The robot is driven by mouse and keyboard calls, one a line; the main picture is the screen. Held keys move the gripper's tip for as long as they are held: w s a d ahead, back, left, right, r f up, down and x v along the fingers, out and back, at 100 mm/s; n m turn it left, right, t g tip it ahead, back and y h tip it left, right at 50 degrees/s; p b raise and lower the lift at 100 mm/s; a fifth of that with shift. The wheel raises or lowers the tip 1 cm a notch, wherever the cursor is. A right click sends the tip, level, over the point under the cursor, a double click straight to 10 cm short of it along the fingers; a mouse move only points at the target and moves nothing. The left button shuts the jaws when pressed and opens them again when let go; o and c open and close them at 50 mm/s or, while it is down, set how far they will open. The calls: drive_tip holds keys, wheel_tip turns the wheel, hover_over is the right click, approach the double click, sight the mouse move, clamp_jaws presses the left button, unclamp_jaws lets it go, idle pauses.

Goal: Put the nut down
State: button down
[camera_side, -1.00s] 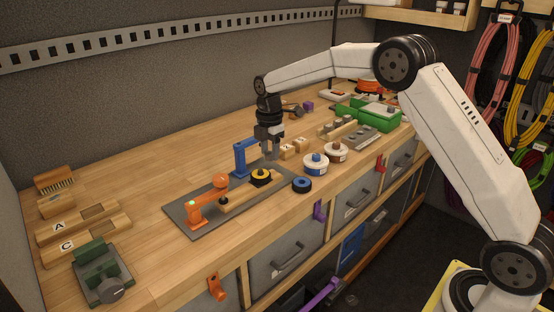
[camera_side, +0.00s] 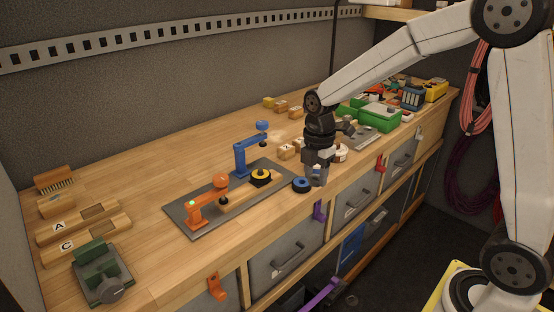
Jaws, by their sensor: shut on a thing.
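My gripper (camera_side: 317,182) points down near the front edge of the bench, just right of a small blue and black round piece (camera_side: 302,185). Its jaws are shut on the nut, which is too small and too covered by the fingers to make out. I cannot tell whether the nut touches the bench top. The gripper hides most of the white and blue spool behind it.
A grey plate (camera_side: 185,228) holds an orange clamp (camera_side: 207,204), a blue clamp (camera_side: 243,158) and a wooden bar with a yellow and black disc (camera_side: 261,176). The bench's left-centre (camera_side: 150,180) is clear.

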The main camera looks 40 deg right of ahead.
drive_tip(key=shift+s, duration=0.85)
hover_over(280, 201)
drive_tip(key=f, duration=0.9)
drive_tip(key=shift+s+f, duration=0.25)
drive_tip(key=shift+s, duration=0.1)
drive_tip(key=shift+f, duration=0.1)
drive_tip(key=shift+w+f, duration=0.25)
drive_tip(key=shift+f, duration=1.5)
drive_tip(key=shift+f, duration=0.1)
